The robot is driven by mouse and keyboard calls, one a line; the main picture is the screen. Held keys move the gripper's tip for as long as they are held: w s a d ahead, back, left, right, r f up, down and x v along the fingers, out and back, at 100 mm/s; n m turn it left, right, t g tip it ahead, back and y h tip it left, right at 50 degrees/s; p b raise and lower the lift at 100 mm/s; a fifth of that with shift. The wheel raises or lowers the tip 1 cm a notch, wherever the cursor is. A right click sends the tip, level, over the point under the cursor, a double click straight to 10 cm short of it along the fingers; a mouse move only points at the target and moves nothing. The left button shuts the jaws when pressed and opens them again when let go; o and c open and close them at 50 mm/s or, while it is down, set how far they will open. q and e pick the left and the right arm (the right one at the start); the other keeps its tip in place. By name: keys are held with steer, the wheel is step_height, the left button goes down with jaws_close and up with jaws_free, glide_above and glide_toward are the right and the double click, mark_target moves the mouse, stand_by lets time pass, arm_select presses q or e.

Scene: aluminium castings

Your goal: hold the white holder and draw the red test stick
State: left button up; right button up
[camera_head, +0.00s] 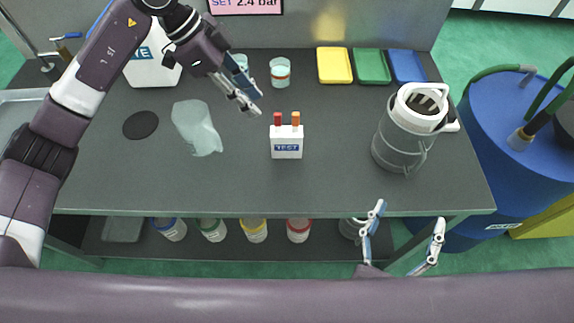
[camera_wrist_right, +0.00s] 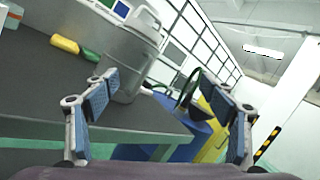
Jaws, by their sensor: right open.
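The white holder (camera_head: 286,143), a small block marked TEST, stands upright near the middle of the table. The red test stick (camera_head: 278,119) stands in its top on the left, beside an orange stick (camera_head: 295,118). My left gripper (camera_head: 257,106) hangs above the table, up and left of the holder and apart from it. Its fingertips look apart with nothing between them. My right gripper (camera_head: 405,226) is open and empty at the table's front edge, right of and nearer than the holder. It also shows open in the right wrist view (camera_wrist_right: 158,95).
A metal jug (camera_head: 402,150) stands at the table's right. Yellow (camera_head: 334,65), green (camera_head: 371,66) and blue (camera_head: 407,66) trays lie at the back. A translucent crumpled piece (camera_head: 196,128) and a black disc (camera_head: 140,125) lie left. Table in front of the holder is clear.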

mark_target(287, 147)
steer(key=w+a+f+y, duration=0.1)
steer(key=w+a, duration=0.2)
steer(key=w+a+f+y, duration=0.1)
steer(key=w+a+y, duration=0.1)
steer(key=a, duration=0.2)
steer(key=w+a+f+y, duration=0.1)
steer(key=w+a+f, duration=0.1)
steer(key=w+a, duration=0.1)
steer(key=shift+w+a+y, duration=0.15)
steer(key=shift+w+y, duration=0.15)
steer(key=shift+w, duration=0.05)
steer(key=w+a+y, duration=0.1)
steer(key=w+a, duration=0.1)
steer(key=a, duration=0.2)
steer(key=w+a+f+y, duration=0.1)
steer(key=w+a+y, duration=0.1)
steer(key=a, duration=0.2)
steer(key=w+a+f+y, duration=0.1)
steer(key=w+a+y, duration=0.1)
steer(key=a, duration=0.2)
steer(key=shift+w+a, duration=0.2)
steer(key=shift+w, duration=0.1)
steer(key=shift+y, duration=0.3)
steer(key=w, duration=0.7)
steer(key=shift+w+a, duration=0.1)
steer(key=shift+a, duration=0.2)
steer(key=shift+w, duration=0.4)
steer(key=c, duration=1.2)
